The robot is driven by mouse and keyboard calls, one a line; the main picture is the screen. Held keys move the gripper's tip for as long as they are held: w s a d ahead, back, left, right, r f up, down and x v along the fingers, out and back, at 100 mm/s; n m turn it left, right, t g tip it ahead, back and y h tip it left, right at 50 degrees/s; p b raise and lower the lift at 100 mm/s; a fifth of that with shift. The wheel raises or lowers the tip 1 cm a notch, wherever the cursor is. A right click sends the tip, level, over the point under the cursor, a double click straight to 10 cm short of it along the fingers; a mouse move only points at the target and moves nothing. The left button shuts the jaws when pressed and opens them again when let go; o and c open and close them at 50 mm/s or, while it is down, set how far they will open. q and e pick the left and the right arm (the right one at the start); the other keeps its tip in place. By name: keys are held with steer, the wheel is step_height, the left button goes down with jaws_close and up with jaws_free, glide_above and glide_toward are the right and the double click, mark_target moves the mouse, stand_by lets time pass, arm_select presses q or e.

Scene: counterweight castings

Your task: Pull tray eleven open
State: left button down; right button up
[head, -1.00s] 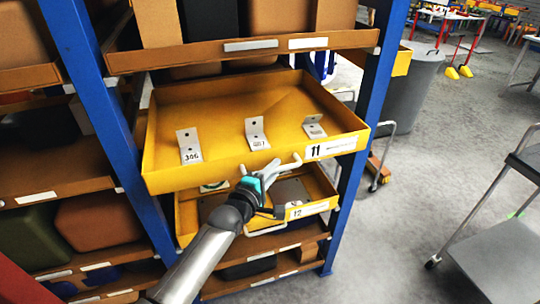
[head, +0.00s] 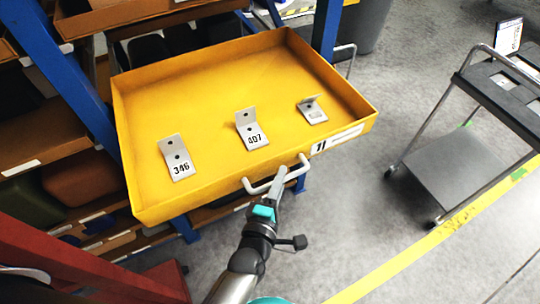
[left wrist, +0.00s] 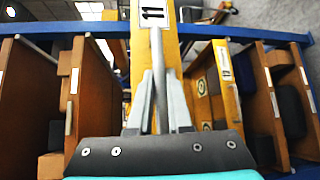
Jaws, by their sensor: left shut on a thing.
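Tray eleven (head: 215,95) is a yellow drawer, pulled far out of the blue rack in the head view. Its label "11" (head: 321,146) is on the front right, and it also shows in the left wrist view (left wrist: 153,14). The light grey handle (head: 262,187) sticks out from its front. My left gripper (head: 276,190) is shut on this handle; the left wrist view shows the fingers (left wrist: 158,95) either side of the bar. Three metal brackets lie in the tray, marked 346 (head: 181,170), 407 (head: 254,138) and one turned sideways (head: 313,113). My right gripper is not in view.
A grey trolley (head: 450,165) stands at the right, apart from the tray. Blue rack posts (head: 70,85) and shelves with boxes are at the left. Grey floor between tray and trolley is clear, with a yellow line (head: 440,235).

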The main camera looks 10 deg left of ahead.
arm_select(q)
steer(key=shift+s+d, duration=0.75)
steer(key=shift+s, duration=0.3)
steer(key=c, duration=0.9)
jaws_free()
steer(key=shift+o, duration=0.2)
steer(key=v, duration=0.7)
steer(key=shift+s, duration=0.25)
steer(key=shift+a, duration=0.1)
